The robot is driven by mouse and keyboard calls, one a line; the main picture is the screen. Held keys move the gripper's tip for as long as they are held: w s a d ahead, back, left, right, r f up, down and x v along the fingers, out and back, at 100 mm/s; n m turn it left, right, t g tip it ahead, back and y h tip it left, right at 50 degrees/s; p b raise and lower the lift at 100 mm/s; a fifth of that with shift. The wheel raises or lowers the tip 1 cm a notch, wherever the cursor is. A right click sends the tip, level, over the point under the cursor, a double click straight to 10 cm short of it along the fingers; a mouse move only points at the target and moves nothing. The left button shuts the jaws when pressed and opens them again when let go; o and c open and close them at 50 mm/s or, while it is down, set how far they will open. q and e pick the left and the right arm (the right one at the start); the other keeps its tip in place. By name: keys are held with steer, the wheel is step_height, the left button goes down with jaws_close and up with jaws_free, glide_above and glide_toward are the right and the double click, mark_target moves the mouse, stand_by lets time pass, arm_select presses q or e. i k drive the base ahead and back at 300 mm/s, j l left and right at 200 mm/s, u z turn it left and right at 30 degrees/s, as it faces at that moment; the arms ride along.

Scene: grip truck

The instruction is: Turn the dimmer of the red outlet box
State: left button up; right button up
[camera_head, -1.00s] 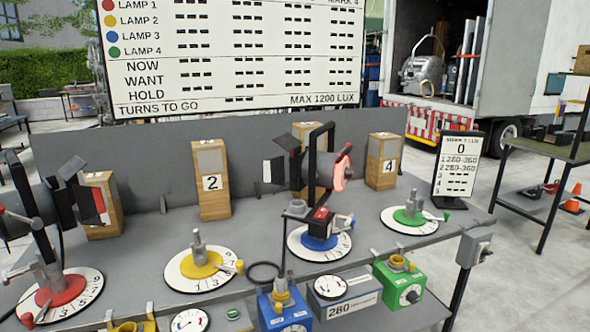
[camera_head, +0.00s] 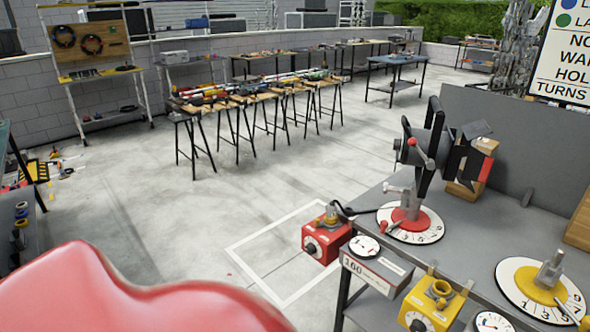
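The red outlet box (camera_head: 337,246) sits at the left end of the table's front edge. Its dimmer (camera_head: 311,248) is a round knob on the front face, turned toward me. A plug (camera_head: 331,214) stands in the top of the box, and a dark cable runs from there toward the black lamp (camera_head: 433,150) on the red-based dial (camera_head: 425,234). Neither of my grippers is in view. The knob's exact setting is too small to read.
A meter box marked 160 (camera_head: 377,270) and a yellow outlet box (camera_head: 431,303) stand right of the red box along the grey table (camera_head: 470,260). Open floor with a white outlined rectangle lies left of the table. Trestles with tools (camera_head: 255,92) stand farther back.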

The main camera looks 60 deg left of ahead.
mark_target(311, 248)
steer(key=u, duration=1.6)
